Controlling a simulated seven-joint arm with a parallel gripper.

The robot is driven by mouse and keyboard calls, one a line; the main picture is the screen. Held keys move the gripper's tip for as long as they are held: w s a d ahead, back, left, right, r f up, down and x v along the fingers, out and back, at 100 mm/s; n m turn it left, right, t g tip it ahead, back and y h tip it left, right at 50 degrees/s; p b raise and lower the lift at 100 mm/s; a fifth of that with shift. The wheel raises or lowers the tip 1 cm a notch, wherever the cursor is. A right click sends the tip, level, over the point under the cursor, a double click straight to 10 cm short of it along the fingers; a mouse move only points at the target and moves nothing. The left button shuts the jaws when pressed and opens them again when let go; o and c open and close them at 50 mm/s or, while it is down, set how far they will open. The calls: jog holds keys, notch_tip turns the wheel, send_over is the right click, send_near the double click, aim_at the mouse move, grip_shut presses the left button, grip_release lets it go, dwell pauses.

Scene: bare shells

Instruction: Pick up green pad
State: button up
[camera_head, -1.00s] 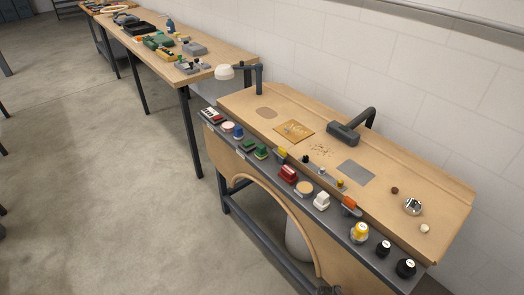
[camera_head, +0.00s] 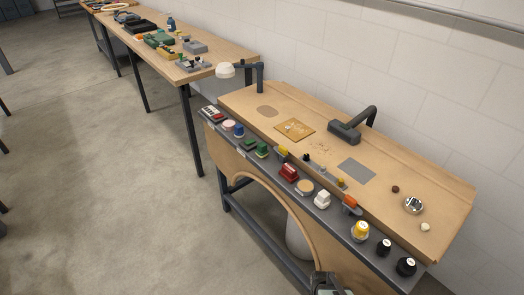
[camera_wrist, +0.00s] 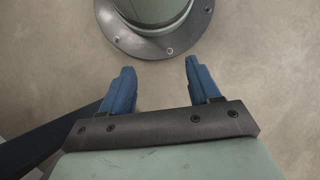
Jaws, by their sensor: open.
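Two small green items sit side by side on the dark front ledge of the near bench: one on the left (camera_head: 248,144) and one on the right (camera_head: 262,150). I cannot tell for sure which is the green pad; both are small in the head view. My gripper (camera_wrist: 159,66) shows in the wrist view with two blue fingers spread apart and nothing between them. It is over bare floor, away from the bench top. Neither green item shows in the wrist view.
The ledge also holds a blue item (camera_head: 239,131), a yellow one (camera_head: 282,150), a red one (camera_head: 289,172), a white one (camera_head: 322,199) and dark knobs (camera_head: 406,266). A long table (camera_head: 215,57) lies beyond.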

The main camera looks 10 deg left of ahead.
jog(key=w+a+r+n+t, duration=0.1)
jog(key=w+a+r+n, duration=0.25)
jog(key=w+a, duration=0.55)
jog(key=w+a+r+n, duration=0.35)
jog(key=w+a, duration=0.35)
jog(key=w, duration=0.4)
jog(key=w+a+r+n+t+y, duration=0.1)
jog(key=w+a+r+n, duration=0.2)
jog(key=w+a+r, duration=0.5)
jog(key=w+a+r+n+t, duration=0.1)
jog(key=w+a+r+n, duration=0.1)
jog(key=w+a+r, duration=0.55)
notch_tip(320, 180, up, 32)
jog(key=m+t+h, duration=0.1)
jog(key=m+t, duration=0.2)
jog(key=m, duration=0.1)
send_over(262, 144)
notch_tip(262, 144, down, 13)
jog(key=shift+f, duration=0.1)
jog(key=shift+c, duration=0.2)
